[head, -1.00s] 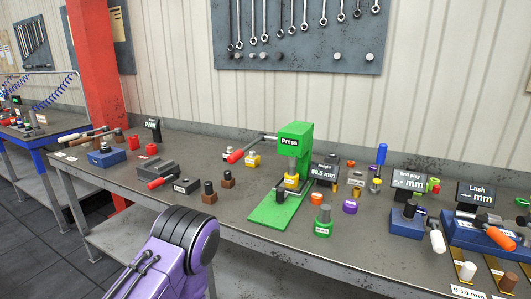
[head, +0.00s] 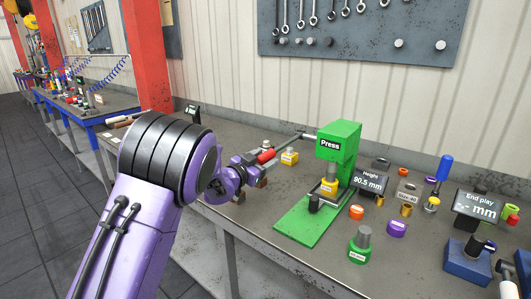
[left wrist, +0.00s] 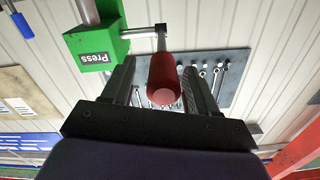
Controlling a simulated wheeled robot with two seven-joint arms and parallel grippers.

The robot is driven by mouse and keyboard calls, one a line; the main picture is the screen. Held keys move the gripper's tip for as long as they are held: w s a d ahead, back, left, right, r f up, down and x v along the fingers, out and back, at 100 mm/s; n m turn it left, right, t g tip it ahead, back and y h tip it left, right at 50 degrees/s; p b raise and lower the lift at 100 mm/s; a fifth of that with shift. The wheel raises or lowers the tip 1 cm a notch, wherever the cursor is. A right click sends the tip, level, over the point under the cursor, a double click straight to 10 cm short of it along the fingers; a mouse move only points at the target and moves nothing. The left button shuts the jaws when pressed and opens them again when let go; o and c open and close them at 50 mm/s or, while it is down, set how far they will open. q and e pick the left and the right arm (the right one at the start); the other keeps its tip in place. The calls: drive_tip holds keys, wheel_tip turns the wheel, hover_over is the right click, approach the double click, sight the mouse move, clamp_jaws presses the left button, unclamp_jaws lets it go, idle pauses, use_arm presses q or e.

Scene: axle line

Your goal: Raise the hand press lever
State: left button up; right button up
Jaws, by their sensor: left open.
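The green hand press (head: 338,142) stands on the grey workbench, its label reading "Press". Its lever is a metal rod running left from the press head to a red grip (head: 266,156). My left gripper (head: 247,160) is at the red grip. In the left wrist view the red grip (left wrist: 164,78) lies between the two open fingers, with the rod beyond it leading to the green press head (left wrist: 95,46). The fingers stand apart on either side, and contact cannot be told. My right gripper is not in view.
A display reading 90.5 mm (head: 370,180) stands right of the press. A yellow-based weight (head: 290,156) sits behind the lever grip. A green-based weight (head: 361,245) and an orange ring (head: 357,212) lie at the front. The bench edge is close to my left arm.

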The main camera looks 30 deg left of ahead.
use_arm(q)
drive_tip(key=shift+w+r, duration=0.1)
drive_tip(key=shift+w, duration=0.6)
drive_tip(key=shift+w+a, duration=0.1)
drive_tip(key=shift+w, duration=0.2)
